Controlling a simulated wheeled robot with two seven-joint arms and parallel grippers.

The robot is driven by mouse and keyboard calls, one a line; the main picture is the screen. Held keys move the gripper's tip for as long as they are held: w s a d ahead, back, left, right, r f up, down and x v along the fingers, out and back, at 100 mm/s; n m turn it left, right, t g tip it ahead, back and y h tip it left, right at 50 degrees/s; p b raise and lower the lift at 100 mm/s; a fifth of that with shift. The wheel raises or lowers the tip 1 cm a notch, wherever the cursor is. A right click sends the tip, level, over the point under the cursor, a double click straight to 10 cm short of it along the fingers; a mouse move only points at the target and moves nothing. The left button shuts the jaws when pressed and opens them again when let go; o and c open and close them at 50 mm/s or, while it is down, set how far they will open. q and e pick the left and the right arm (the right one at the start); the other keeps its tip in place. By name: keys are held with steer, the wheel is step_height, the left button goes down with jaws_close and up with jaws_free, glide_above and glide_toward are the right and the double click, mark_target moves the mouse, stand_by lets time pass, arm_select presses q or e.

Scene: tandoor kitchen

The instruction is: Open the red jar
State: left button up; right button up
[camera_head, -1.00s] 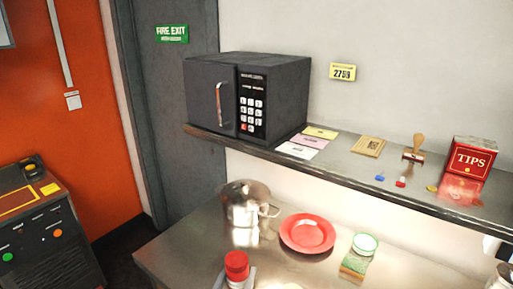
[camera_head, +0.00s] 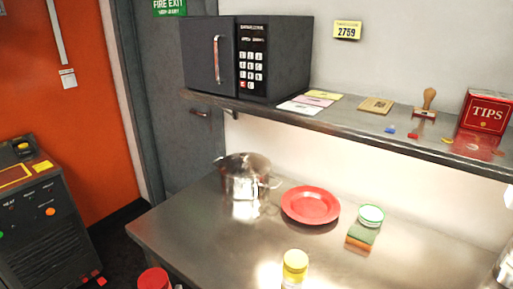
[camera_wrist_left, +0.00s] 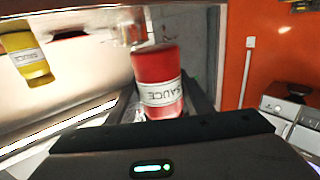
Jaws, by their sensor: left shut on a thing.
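The red jar (camera_wrist_left: 155,75) stands between the fingers of my left gripper (camera_wrist_left: 168,90) in the left wrist view. It has a white label and a red top, and the gripper is shut on it. In the head view only the red top of the jar (camera_head: 153,279) shows, at the bottom edge, just off the table's front left edge. Most of the gripper is cut off there. The top looks to be on the jar. My right gripper is in neither view.
A yellow-topped jar (camera_head: 295,266) stands on the steel table (camera_head: 225,240). A pot (camera_head: 245,178), a red plate (camera_head: 310,205) and a sponge (camera_head: 360,238) are farther back. A shelf (camera_head: 340,125) with a microwave (camera_head: 245,60) overhangs the table's back.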

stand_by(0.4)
arm_select(q)
steer(key=w+d+m+g+h, duration=0.2)
steer(key=w+d+m+h, duration=0.1)
steer(key=d, duration=0.4)
steer(key=w+d+m+g+h, duration=0.2)
steer(key=w+d+m+h, duration=0.2)
steer(key=d+h, duration=0.4)
steer(key=shift+f+m+h, duration=0.3)
steer(key=shift+m, duration=0.2)
